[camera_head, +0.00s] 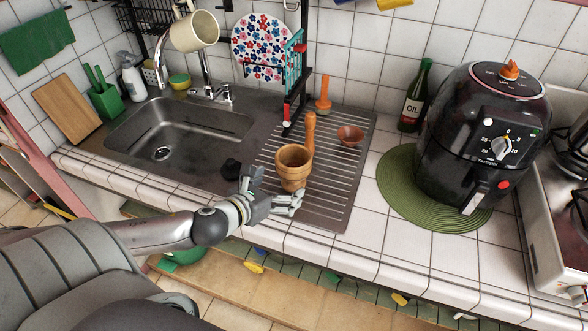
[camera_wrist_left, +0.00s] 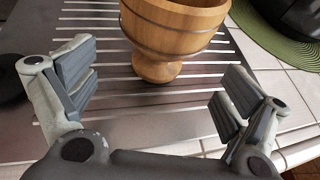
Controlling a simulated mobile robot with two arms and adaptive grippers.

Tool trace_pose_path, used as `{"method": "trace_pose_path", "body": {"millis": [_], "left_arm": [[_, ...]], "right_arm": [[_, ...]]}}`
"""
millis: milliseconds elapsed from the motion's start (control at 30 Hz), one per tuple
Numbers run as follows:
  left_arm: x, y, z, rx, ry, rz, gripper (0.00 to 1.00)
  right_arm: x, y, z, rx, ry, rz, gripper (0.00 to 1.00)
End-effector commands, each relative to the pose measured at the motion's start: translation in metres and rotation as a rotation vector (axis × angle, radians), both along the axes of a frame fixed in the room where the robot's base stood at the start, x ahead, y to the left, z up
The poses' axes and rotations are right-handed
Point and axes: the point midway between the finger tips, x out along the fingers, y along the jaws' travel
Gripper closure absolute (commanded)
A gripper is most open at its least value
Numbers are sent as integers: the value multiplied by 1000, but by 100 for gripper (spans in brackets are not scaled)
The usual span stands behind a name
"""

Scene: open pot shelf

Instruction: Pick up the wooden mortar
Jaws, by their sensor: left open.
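The wooden mortar (camera_head: 293,169) stands upright on the ribbed metal drainboard (camera_head: 335,190), to the right of the sink. A wooden pestle (camera_head: 310,132) shows behind the mortar's rim; I cannot tell whether it rests inside. My left gripper (camera_head: 272,196) is open just in front of the mortar. In the left wrist view the mortar (camera_wrist_left: 172,35) stands ahead, beyond and between the spread fingers of the gripper (camera_wrist_left: 155,95), with nothing between them. The mortar's top is cut off there. My right gripper is not in view.
A small terracotta bowl (camera_head: 350,135) and a wooden-handled tool (camera_head: 324,95) are behind the mortar. A dark object (camera_head: 231,169) lies left of it. The sink (camera_head: 180,135) is further left. A black air fryer (camera_head: 480,135) on a green mat (camera_head: 400,180) and an oil bottle (camera_head: 414,98) stand right.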

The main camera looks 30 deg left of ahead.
Motion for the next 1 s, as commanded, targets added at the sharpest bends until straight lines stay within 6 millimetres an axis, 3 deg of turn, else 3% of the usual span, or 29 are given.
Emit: {"method": "trace_pose_path", "body": {"millis": [167, 533, 867, 1000], "left_arm": [[8, 0, -1, -1, -2, 1, 3], [46, -1, -14, -1, -1, 1, 3], [51, -2, -17, -1, 1, -2, 3], [50, -2, -17, 0, 1, -1, 20]], "right_arm": [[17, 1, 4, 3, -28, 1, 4], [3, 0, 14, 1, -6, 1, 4], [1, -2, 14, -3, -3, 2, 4], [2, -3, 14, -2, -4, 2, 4]]}}
